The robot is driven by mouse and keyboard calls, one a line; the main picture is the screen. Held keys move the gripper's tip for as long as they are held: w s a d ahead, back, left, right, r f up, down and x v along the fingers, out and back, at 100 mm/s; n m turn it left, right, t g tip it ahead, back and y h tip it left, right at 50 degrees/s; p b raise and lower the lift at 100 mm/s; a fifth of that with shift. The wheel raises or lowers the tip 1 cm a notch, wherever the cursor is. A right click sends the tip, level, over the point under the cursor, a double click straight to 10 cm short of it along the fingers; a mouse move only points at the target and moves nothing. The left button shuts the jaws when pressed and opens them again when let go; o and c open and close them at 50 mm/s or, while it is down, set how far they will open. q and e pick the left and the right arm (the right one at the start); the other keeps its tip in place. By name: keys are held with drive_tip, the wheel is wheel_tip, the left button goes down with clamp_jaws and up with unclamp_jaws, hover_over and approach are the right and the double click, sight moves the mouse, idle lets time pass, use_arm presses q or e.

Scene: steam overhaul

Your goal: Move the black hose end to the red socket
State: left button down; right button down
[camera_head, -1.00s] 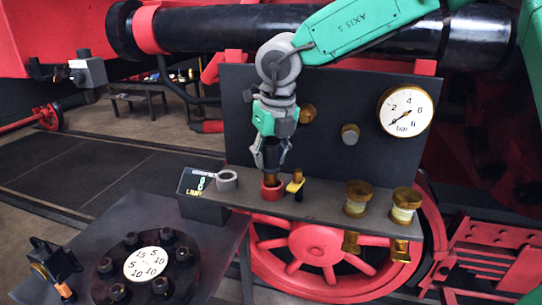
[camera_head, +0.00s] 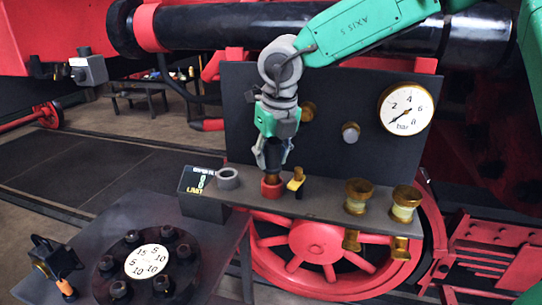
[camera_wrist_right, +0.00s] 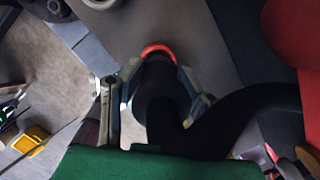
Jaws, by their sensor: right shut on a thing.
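My right gripper (camera_head: 273,170) points down over the red socket (camera_head: 271,190) on the grey shelf. It is shut on the black hose end (camera_wrist_right: 160,95), whose hose bends off to the right in the wrist view. A brass part of the hose end (camera_head: 272,179) shows just below the fingertips, at the mouth of the red socket. In the wrist view the red socket's rim (camera_wrist_right: 158,50) shows as an arc beyond the hose end. I cannot tell how deep the end sits. My left gripper is not in view.
Two brass fittings (camera_head: 358,196) stand further right. A panel with a pressure gauge (camera_head: 405,108) rises behind.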

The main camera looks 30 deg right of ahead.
drive_tip(key=shift+f, duration=0.55)
idle(0.6)
drive_tip(key=shift+f, duration=0.5)
drive_tip(key=c, duration=1.1)
unclamp_jaws()
drive_tip(key=shift+o, duration=0.2)
drive_tip(key=v, duration=1.2)
